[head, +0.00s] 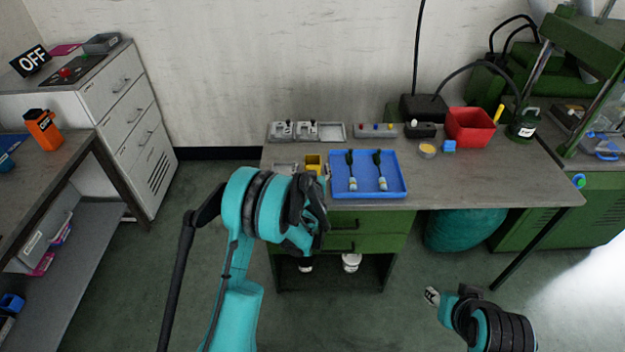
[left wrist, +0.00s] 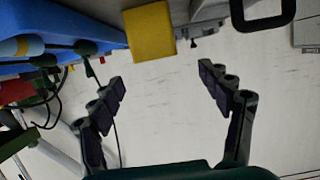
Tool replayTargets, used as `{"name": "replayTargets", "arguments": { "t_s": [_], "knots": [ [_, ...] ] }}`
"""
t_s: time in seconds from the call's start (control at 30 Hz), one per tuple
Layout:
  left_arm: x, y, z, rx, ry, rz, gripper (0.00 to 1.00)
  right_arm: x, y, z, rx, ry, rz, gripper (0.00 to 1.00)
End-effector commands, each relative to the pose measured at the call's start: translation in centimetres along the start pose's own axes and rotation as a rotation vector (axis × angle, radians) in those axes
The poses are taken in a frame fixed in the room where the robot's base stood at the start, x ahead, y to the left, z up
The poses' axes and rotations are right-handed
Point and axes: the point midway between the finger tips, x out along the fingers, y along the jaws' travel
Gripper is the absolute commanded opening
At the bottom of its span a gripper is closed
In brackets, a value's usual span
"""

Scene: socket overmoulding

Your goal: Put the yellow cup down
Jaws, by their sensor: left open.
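The yellow cup (head: 313,161) stands on the grey table, between a small grey tray and the blue tray. In the left wrist view the cup (left wrist: 150,31) is at the top, beyond my left fingertips and not between them. My left gripper (head: 318,200) is at the table's front edge, just on the near side of the cup. Its fingers are spread wide in the left wrist view (left wrist: 163,84), with nothing between them. My right arm (head: 485,318) is low at the right, away from the table; its fingers are not clear.
The blue tray (head: 396,190), holding two dark-handled tools, is close to the right of the cup. Grey fixtures (head: 333,131) line the back. A red bin (head: 470,126), a round yellow-topped dish (head: 427,151) and a blue block (head: 449,146) are farther right. The table's right front is clear.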

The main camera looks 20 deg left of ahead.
Motion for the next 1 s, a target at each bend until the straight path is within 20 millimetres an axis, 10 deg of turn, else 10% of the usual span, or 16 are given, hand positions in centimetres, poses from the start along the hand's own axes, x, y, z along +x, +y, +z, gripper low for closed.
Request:
{"name": "replayTargets", "arguments": {
  "t_s": [0.5, 0.83, 1.0],
  "knots": [
    [6.8, 0.4, 0.7, -0.001, 0.001, 0.000, 0.78, 2.0, 0.0, 1.4, 0.000, 0.000, 0.000, 0.40],
    [7.7, 0.4, 0.5, 0.000, 0.000, 0.000, 0.78, 2.0, 0.0, 1.5, 0.000, 0.000, 0.000, 0.40],
    [7.7, 0.4, 0.5, 0.000, 0.000, 0.000, 0.35, 2.0, 0.0, 1.5, 0.000, 0.000, 0.000, 0.40]
  ]
}}
